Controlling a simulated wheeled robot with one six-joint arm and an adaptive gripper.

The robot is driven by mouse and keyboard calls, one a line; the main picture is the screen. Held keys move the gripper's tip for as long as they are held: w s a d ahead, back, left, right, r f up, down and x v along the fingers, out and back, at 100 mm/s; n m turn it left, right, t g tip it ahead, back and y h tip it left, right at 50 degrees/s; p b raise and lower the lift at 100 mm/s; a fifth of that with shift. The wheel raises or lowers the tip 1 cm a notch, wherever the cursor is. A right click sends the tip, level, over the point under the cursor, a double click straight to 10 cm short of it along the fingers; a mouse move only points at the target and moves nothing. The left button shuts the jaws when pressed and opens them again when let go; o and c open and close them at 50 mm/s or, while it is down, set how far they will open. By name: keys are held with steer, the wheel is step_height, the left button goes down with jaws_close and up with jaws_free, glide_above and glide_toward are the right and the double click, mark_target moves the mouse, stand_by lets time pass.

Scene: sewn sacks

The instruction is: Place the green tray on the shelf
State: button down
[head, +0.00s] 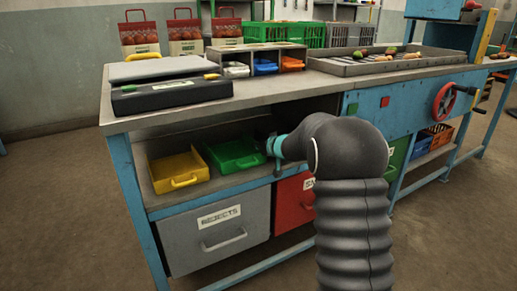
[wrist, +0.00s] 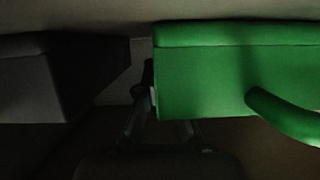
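The green tray (head: 235,155) lies on the lower shelf (head: 217,182) under the bench top, beside a yellow tray (head: 179,172). My gripper (head: 271,145) is at the green tray's right side, partly hidden by my wrist. In the wrist view the green tray (wrist: 205,85) fills the right half, its curved handle nearest the right edge. My gripper (wrist: 155,95) shows there as dark fingers against the tray's left end. One finger passes partly behind the tray's lower edge. I cannot tell whether the fingers are closed on its wall.
The bench top (head: 265,92) hangs low over the shelf. A grey REJECTS drawer (head: 215,235) and a red drawer (head: 293,203) sit below. A black scale (head: 170,93) stands above. A dark block (wrist: 50,80) is left in the wrist view. The floor at left is clear.

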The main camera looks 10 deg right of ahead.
steer(key=c, duration=1.3)
jaws_free()
steer(key=shift+r, duration=0.1)
steer(key=shift+s+d+r, duration=0.1)
steer(key=shift+s+r, duration=0.05)
steer(key=shift+s, duration=0.05)
steer(key=s+d+r+m+h, duration=0.15)
steer(key=s+r, duration=0.25)
steer(key=s, duration=0.5)
steer(key=s+d+r+m+h+p, duration=0.1)
steer(key=s+d+r+h, duration=0.25)
steer(key=s, duration=0.55)
steer(key=s+d+r+m+h, duration=0.2)
steer(key=s+r, duration=0.3)
steer(key=s, duration=0.3)
steer(key=s+a+f+g+y, duration=0.1)
steer(key=s+a+f+g, duration=0.1)
steer(key=s, duration=0.7)
steer(key=s+a+f+g, duration=0.2)
steer(key=s+a+f, duration=0.2)
steer(key=s, duration=0.5)
steer(key=s+a+f+g+y, duration=0.1)
steer(key=s+a+f+g, duration=0.1)
steer(key=s, duration=0.7)
steer(key=shift+a+f+n+g+y, duration=0.3)
steer(key=shift+a+f+n+g, duration=0.15)
steer(key=shift+f, duration=0.2)
